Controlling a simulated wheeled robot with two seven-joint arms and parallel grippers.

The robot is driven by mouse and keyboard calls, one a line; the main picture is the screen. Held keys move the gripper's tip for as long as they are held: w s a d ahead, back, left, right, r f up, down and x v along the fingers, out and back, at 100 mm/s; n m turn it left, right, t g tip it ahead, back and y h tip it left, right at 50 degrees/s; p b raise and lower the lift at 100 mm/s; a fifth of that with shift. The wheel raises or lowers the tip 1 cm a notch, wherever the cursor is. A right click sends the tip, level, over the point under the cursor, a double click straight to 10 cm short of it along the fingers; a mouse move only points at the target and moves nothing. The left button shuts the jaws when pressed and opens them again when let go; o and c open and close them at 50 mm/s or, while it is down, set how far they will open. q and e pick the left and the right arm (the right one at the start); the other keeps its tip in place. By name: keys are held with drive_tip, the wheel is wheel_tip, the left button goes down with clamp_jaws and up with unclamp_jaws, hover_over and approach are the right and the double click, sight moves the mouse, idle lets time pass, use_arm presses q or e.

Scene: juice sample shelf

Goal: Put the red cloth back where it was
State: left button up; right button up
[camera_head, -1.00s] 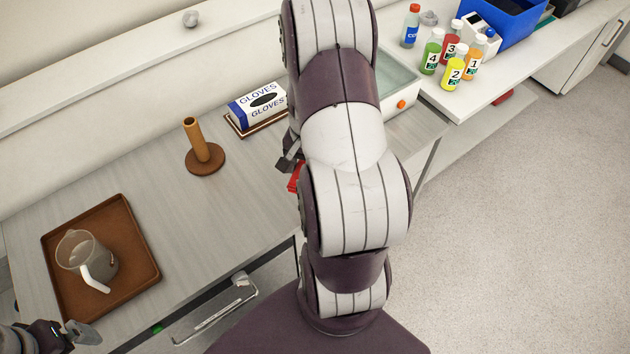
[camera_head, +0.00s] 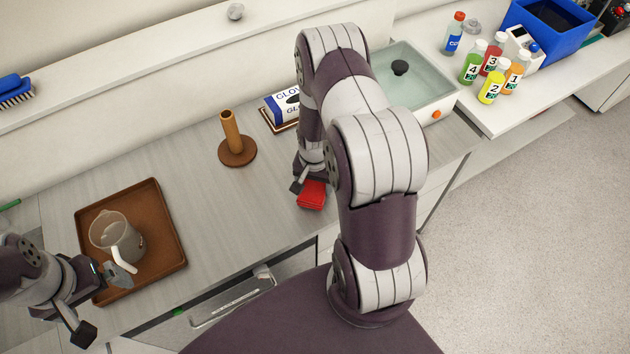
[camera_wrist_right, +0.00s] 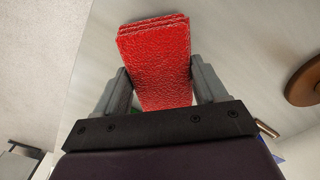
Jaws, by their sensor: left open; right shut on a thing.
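The red cloth (camera_head: 312,196) is a folded, textured pad over the front part of the grey counter, near its front edge. My right gripper (camera_head: 300,182) is shut on it. In the right wrist view the cloth (camera_wrist_right: 158,60) sticks out from between the two fingers of my right gripper (camera_wrist_right: 160,90). I cannot tell whether the cloth touches the counter. My left gripper (camera_head: 100,305) is open and empty at the lower left, beside the brown tray (camera_head: 165,215).
A brown upright post on a round base (camera_head: 237,152) stands mid-counter. A glove box (camera_head: 283,104) is partly hidden by my right arm. A sink-like basin (camera_head: 415,85) and numbered bottles (camera_head: 492,85) are at right.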

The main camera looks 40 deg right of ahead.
drive_tip(key=shift+f, duration=0.35)
drive_tip(key=shift+w+d+f, duration=0.1)
drive_tip(key=shift+w+f, duration=0.05)
drive_tip(key=shift+f, duration=0.1)
drive_tip(key=shift+f, duration=0.15)
drive_tip(key=o, duration=1.1)
